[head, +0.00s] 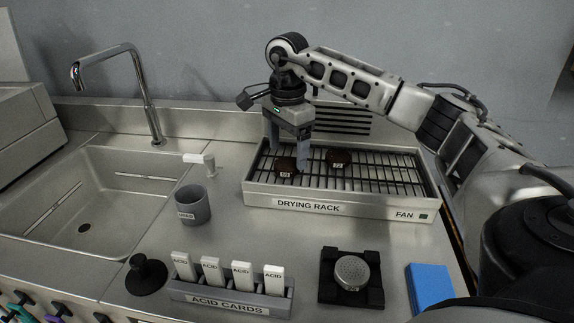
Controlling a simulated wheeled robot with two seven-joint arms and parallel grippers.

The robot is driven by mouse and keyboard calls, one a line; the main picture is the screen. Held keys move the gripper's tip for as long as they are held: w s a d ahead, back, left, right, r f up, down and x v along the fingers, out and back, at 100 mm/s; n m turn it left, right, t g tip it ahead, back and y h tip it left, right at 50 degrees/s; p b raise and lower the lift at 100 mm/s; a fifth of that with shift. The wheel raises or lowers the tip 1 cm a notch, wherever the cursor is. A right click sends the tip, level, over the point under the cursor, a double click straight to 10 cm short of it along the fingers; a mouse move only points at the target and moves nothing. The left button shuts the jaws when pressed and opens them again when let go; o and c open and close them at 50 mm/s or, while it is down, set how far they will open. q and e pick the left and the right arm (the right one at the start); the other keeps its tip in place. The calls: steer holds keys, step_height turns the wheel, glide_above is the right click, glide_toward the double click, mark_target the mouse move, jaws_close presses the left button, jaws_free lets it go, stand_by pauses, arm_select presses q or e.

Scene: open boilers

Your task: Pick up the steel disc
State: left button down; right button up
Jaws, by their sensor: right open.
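A round grey metal disc (352,270) with a dotted top, which looks like the steel disc, sits on a black square holder (330,291) at the front right of the counter. My right gripper (287,155) is over the left part of the drying rack (262,198), away from that disc. It is open and points down. My left gripper is not in view.
A sink (85,195) with a tall tap is at left. A grey cup (193,206) stands mid-counter. An acid cards holder (228,303) with several white cards and a black knob (146,273) are in front. A blue block (431,289) lies right of the black holder.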

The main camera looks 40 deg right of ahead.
mark_target(287, 163)
steer(key=shift+w+f, duration=0.1)
steer(key=shift+f, duration=1.45)
steer(key=c, duration=1.1)
steer(key=shift+c, duration=0.2)
steer(key=shift+r, duration=0.15)
